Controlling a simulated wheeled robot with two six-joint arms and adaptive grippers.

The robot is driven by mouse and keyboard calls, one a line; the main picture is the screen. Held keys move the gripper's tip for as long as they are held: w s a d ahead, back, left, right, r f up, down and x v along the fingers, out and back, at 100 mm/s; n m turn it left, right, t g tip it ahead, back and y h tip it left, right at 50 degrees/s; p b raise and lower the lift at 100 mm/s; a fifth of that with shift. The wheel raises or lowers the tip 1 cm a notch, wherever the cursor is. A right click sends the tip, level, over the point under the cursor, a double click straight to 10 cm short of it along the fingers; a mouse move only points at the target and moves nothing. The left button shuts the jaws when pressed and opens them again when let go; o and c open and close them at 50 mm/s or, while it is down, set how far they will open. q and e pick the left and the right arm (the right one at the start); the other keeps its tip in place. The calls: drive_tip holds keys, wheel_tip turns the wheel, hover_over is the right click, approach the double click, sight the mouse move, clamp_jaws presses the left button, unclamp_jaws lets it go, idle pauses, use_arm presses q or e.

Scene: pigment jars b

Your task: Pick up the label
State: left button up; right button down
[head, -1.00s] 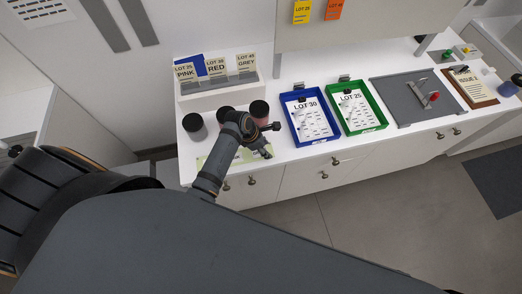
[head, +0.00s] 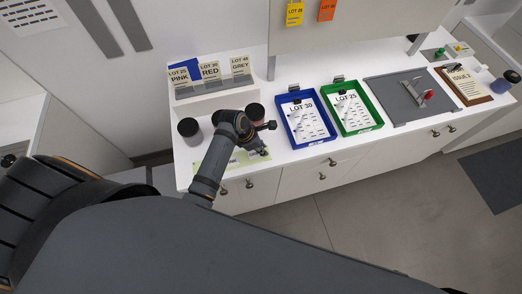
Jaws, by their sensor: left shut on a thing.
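Three cream labels stand in a white rack at the back left: LOT 25 PINK (head: 178,78), LOT 30 RED (head: 209,71) and LOT 45 GREY (head: 241,66). My left gripper (head: 265,139) is low over the counter's front left, at the right end of a pale green strip (head: 218,161). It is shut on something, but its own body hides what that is. A dark-lidded jar (head: 189,131) stands to its left, and another jar (head: 255,113) stands just behind it. My right gripper is not in view.
A blue tray (head: 325,142) with a LOT 30 sheet and a green tray (head: 373,127) with a LOT 25 sheet stand to the right. Beyond are a grey board (head: 391,105) and a clipboard (head: 467,87). Yellow (head: 294,14) and orange (head: 327,10) cards hang above.

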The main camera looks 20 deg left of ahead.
use_arm(q)
drive_tip(key=s+a+r+b, duration=0.2)
drive_tip(key=s+a+r, duration=0.1)
drive_tip(key=s+r, duration=0.8)
drive_tip(key=shift+s+a+b, duration=0.25)
drive_tip(key=shift+s+b, duration=0.1)
drive_tip(key=shift+s, duration=0.9)
